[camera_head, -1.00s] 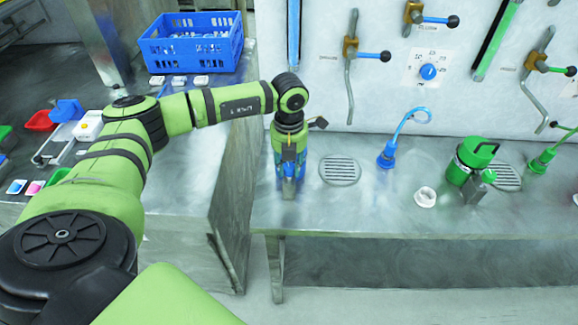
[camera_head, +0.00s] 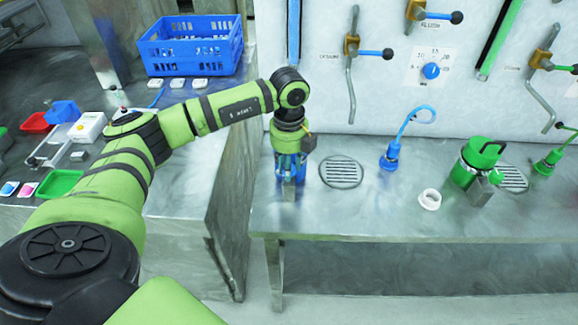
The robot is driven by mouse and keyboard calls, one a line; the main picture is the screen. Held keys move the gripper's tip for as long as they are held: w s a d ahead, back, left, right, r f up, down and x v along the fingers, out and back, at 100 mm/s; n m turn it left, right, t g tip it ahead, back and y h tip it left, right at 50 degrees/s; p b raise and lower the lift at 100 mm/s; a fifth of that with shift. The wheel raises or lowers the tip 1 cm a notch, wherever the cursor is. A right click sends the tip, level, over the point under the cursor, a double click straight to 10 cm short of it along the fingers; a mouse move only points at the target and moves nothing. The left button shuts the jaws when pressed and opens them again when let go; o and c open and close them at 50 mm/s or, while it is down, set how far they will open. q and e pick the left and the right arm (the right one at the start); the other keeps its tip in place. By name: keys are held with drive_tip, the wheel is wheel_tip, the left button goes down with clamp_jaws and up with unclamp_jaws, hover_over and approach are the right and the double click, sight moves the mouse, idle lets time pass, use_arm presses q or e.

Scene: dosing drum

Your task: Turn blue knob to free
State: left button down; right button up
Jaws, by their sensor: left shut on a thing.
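The blue knob (camera_head: 431,71) sits on a white dial plate (camera_head: 419,79) with printed marks, on the pale back wall. The exact setting its pointer shows is too small to read. My left gripper (camera_head: 290,166) points down at the left end of the metal bench, well left of and below the knob. It is shut on a blue container (camera_head: 291,172), which is mostly hidden by the gripper and stands at or just above the bench top. My right gripper is not in view.
A blue-handled valve (camera_head: 372,52) is left of the dial. A blue hose nozzle (camera_head: 391,155), a round drain grate (camera_head: 341,173), a white ring (camera_head: 429,199) and a green container (camera_head: 476,162) are on the bench (camera_head: 370,215). A blue crate (camera_head: 191,45) stands at the back left.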

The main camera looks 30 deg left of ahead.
use_arm(q)
drive_tip(key=shift+n, duration=1.7)
drive_tip(key=c, duration=0.9)
unclamp_jaws()
wheel_tip(320, 180, up, 12)
